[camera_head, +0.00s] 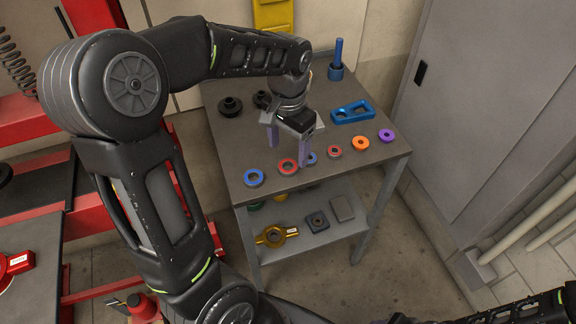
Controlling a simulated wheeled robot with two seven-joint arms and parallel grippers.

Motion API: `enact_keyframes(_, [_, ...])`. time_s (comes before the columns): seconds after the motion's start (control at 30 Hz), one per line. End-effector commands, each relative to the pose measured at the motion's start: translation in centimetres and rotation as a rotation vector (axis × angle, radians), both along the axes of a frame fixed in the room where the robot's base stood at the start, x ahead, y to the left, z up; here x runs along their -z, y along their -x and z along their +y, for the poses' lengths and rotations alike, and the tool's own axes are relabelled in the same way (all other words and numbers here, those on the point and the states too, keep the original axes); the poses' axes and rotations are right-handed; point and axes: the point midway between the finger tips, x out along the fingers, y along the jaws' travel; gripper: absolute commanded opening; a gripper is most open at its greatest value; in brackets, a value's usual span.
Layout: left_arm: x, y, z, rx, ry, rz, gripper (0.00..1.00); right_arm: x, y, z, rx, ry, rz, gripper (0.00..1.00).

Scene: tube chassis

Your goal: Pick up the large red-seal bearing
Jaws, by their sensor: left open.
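The large red-seal bearing (288,167) lies flat near the front edge of the grey table, between a blue ring and a smaller blue one. A smaller ring with a reddish seal (334,152) lies further right in the same row. My left gripper (289,149) is open and points down over the table. In the picture its purple fingertips appear just above and behind the large red bearing, with nothing between them. I cannot tell its exact height. The right gripper is outside the picture; only part of my right arm shows at the lower right.
A blue ring (254,178), a smaller blue ring (310,158), an orange ring (361,143) and a purple ring (386,135) share the row. Behind are black parts (230,106), a blue two-hole bracket (353,112) and a blue upright tool (336,66). A grey cabinet (490,110) stands right.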

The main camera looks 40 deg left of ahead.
Motion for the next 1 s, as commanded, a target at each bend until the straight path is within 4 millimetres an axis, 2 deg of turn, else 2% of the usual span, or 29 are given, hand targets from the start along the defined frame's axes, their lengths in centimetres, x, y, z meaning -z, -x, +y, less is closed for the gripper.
enact_keyframes(0.27, [0.4, 0.0, 0.0, 0.0, 0.0, 0.001, 0.72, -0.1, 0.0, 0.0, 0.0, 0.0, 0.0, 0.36])
enact_keyframes(0.63, [5.0, 0.1, 0.1, 0.0, 0.001, 0.002, 0.72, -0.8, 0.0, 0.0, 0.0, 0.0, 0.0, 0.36])
enact_keyframes(1.0, [5.2, 0.0, 0.1, 0.0, 0.001, -0.001, 0.72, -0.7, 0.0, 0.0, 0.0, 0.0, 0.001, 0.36])
